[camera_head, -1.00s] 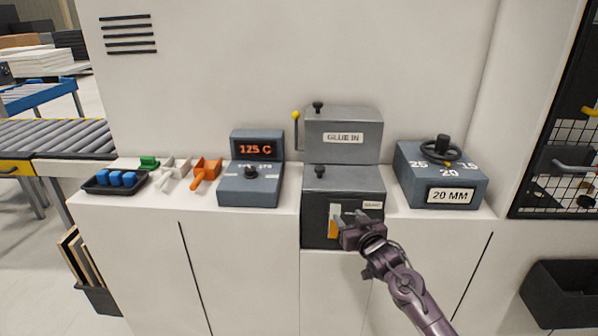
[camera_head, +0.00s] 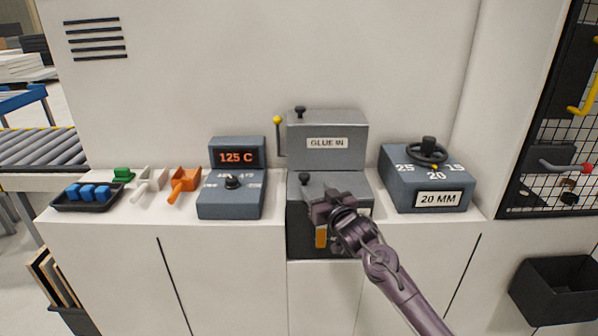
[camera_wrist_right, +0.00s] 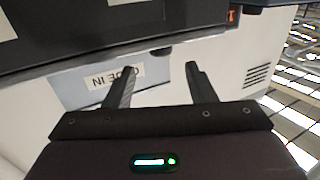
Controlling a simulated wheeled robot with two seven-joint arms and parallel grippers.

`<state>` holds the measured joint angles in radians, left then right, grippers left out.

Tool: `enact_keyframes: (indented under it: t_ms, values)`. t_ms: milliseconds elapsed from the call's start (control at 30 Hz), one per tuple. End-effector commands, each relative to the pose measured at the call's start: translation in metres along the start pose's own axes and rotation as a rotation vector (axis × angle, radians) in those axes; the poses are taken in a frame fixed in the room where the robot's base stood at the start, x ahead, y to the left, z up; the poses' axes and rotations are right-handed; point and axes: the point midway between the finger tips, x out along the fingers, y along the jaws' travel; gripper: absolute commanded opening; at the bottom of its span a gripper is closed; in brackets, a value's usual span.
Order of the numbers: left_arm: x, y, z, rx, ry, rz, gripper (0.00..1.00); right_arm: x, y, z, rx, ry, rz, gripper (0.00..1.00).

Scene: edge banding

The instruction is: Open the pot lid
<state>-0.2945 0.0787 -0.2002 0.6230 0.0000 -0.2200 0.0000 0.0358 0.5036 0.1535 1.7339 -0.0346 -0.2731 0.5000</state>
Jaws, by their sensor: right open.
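The grey GLUE IN box (camera_head: 326,135) stands at the back of the counter, with a black knob (camera_head: 300,111) on top and a yellow-tipped lever (camera_head: 278,121) at its left side. In front of it is a lower grey box (camera_head: 350,183) with a black knob (camera_head: 305,179) on its top left and an orange strip (camera_head: 321,236) on its dark front. I cannot tell which top is the pot lid. My right gripper (camera_head: 322,198) is open and empty, at the lower box's upper front, just below and right of its knob. The wrist view shows the spread fingers (camera_wrist_right: 160,82) and the upside-down GLUE IN label (camera_wrist_right: 115,78).
A 125 C dial unit (camera_head: 232,190) stands left, and a 20 MM handwheel box (camera_head: 428,180) right. Orange (camera_head: 184,181), white and green pieces and a black tray (camera_head: 82,205) with blue blocks lie further left. A mesh panel (camera_head: 560,160) is at far right.

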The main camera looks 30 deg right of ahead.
Motion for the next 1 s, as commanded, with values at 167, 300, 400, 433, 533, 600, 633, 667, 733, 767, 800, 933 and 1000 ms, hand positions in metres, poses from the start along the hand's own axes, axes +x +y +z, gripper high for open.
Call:
enact_keyframes:
  t_ms: [167,300,400,433,533,600,633,667,733,767,800,933,1000]
  values:
    - [-0.002,-0.001,-0.003,0.000,0.004,-0.001,0.36,0.004,0.000,-0.003,0.001,0.004,0.000,0.50]
    - [-0.006,-0.001,-0.002,0.000,0.002,-0.001,0.36,0.021,0.000,-0.005,0.001,0.005,0.001,0.50]
    - [-0.010,0.000,0.003,0.000,-0.005,0.000,0.36,0.038,0.000,-0.006,0.002,0.005,0.001,0.50]
    - [-0.011,0.000,0.005,0.000,-0.008,0.000,0.36,0.042,0.000,-0.005,0.002,0.004,0.001,0.50]
    - [-0.014,0.000,0.011,0.000,-0.017,0.000,0.36,0.057,0.000,-0.005,0.002,0.005,0.000,0.50]
    - [-0.015,0.000,0.013,0.000,-0.020,0.000,0.36,0.065,0.000,-0.004,0.002,0.004,0.000,0.50]
    - [-0.015,0.000,0.013,0.000,-0.020,0.000,0.36,0.067,0.000,-0.004,0.001,0.003,0.000,0.50]
    - [-0.016,0.000,0.012,0.000,-0.020,0.000,0.36,0.070,0.000,-0.004,0.001,0.004,0.000,0.50]
    - [-0.016,0.000,0.011,0.000,-0.018,0.000,0.36,0.074,0.000,-0.003,0.001,0.004,0.000,0.50]
    - [-0.017,-0.001,0.011,0.000,-0.017,0.000,0.36,0.076,0.000,-0.003,0.001,0.004,0.000,0.50]
    - [-0.017,-0.001,0.009,0.000,-0.016,-0.001,0.36,0.077,0.000,-0.003,0.000,0.004,0.000,0.50]
    - [-0.017,-0.001,0.006,0.000,-0.011,-0.001,0.36,0.078,0.000,-0.002,0.000,0.003,-0.001,0.50]
    - [-0.017,-0.001,0.005,0.000,-0.009,-0.001,0.36,0.078,-0.001,-0.002,0.000,0.003,-0.001,0.50]
